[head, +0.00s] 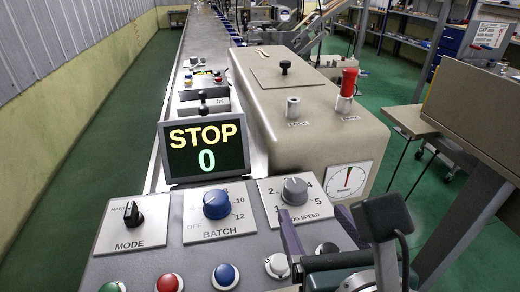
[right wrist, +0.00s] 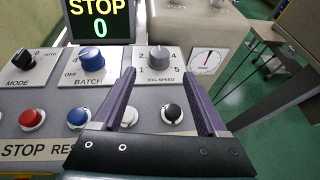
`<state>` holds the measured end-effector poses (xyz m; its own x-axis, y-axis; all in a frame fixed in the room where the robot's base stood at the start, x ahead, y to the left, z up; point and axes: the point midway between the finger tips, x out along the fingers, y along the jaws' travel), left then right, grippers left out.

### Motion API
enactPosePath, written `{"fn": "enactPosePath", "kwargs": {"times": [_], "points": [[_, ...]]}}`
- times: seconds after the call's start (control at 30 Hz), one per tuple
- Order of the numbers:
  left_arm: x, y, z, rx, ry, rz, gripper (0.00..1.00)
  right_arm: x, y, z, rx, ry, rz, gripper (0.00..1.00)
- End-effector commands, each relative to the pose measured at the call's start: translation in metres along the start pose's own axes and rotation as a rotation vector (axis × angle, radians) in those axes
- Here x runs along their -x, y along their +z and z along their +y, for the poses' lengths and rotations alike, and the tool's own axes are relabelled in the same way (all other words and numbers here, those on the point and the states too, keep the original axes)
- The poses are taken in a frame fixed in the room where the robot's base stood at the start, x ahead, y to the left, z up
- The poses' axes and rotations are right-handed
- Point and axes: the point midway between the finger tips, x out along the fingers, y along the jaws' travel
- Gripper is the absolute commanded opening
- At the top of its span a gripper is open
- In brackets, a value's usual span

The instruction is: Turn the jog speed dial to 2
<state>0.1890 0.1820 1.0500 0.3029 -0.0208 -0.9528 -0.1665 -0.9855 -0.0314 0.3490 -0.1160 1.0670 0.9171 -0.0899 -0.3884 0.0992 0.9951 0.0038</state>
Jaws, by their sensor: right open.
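The jog speed dial (head: 294,191) is a grey round knob on a light plate marked with numbers, at the right end of the control panel. The 2 is at its upper left; I cannot clearly tell where its pointer stands. My right gripper (head: 310,213) is open and empty in front of the dial, its purple fingers reaching toward the plate. In the right wrist view the dial (right wrist: 160,59) shows between and beyond the open fingertips (right wrist: 157,72), with no visible contact. My left gripper is not in view.
The blue batch dial (head: 217,204) and black mode dial (head: 133,214) are to the left. Several push buttons, including a blue one (head: 225,275), line the front. A screen (head: 205,149) reading STOP 0 stands behind. A beige housing (head: 310,110) rises behind the dial, with a gauge (head: 347,181).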

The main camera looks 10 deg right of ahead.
Motion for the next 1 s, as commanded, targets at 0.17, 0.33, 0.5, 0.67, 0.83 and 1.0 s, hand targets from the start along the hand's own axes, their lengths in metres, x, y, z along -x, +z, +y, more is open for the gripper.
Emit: {"fn": "enactPosePath", "kwargs": {"times": [0.17, 0.33, 0.5, 0.67, 0.83, 1.0], "points": [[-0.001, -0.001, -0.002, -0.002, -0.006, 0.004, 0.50, -0.028, 0.003, 0.000, 0.003, 0.001, -0.006, 0.75], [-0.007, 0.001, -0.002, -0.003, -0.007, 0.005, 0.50, -0.061, 0.002, 0.000, 0.006, 0.000, -0.006, 0.75], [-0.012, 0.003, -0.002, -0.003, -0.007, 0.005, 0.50, -0.084, 0.002, 0.000, 0.005, 0.001, -0.006, 0.75], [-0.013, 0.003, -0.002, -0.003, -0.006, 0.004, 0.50, -0.092, 0.003, 0.000, 0.004, 0.001, -0.005, 0.75], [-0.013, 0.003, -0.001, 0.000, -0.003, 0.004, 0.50, -0.093, 0.003, 0.000, 0.005, 0.001, -0.004, 0.75], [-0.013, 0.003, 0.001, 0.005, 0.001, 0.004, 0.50, -0.093, 0.003, 0.000, 0.005, 0.001, -0.005, 0.66]]}}
